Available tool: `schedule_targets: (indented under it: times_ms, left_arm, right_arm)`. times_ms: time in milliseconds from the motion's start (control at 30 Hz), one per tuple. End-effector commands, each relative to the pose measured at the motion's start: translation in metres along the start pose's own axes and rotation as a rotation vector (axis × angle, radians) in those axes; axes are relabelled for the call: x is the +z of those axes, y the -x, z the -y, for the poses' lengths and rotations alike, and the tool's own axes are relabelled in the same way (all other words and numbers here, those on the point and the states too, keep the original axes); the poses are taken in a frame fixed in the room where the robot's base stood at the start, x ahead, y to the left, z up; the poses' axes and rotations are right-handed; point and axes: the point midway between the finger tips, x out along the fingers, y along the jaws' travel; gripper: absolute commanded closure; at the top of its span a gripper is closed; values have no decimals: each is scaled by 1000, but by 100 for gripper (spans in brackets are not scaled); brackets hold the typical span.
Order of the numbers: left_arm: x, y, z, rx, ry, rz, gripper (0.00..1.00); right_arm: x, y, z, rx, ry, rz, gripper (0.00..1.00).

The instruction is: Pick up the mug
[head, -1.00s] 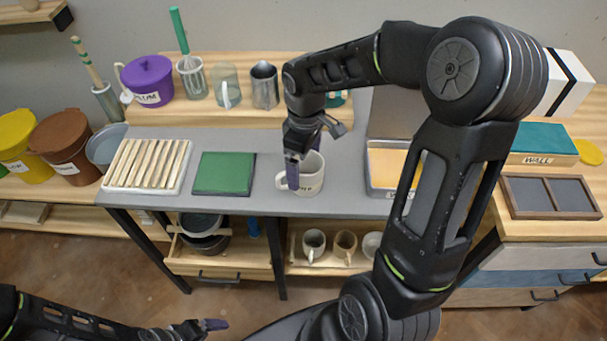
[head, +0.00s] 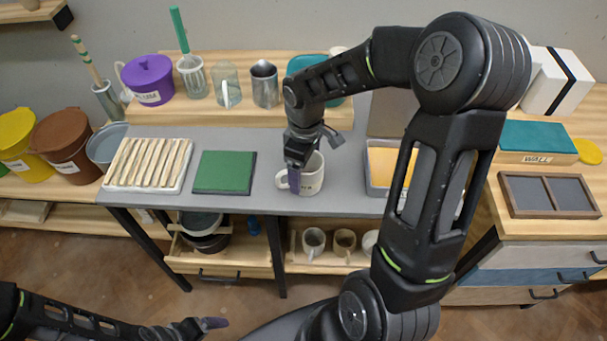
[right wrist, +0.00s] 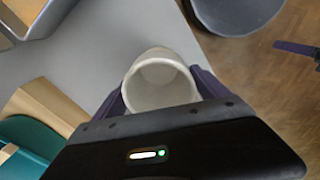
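In the right wrist view the empty mug (right wrist: 160,85) sits between the two fingers of the right gripper (right wrist: 160,92), with no clear gap on either side. Whether they press on it cannot be told. My left gripper (head: 212,323) is low at the front, away from the worktop; its finger opening cannot be made out.
A green tile (head: 224,172) and a slatted rack (head: 147,164) lie left of the mug. A tray with a yellowish inside (head: 381,165) is close on the right. A purple pot (head: 147,80) and a metal pitcher (head: 264,85) stand on the raised shelf behind. More mugs (head: 314,241) are below.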

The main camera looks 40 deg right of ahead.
Motion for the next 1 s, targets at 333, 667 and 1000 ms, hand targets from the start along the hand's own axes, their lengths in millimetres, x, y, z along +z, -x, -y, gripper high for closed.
schedule_targets:
  times_ms: [333,667,1000]
  left_arm:
    - [0,0,0,0,0,0,10]
    - [0,0,0,0,0,0,10]
    - [0,0,0,0,0,0,10]
  right_arm:
    - [0,0,0,0,0,0,45]
    - [0,0,0,0,0,0,72]
    - [0,1,0,1,0,-1,85]
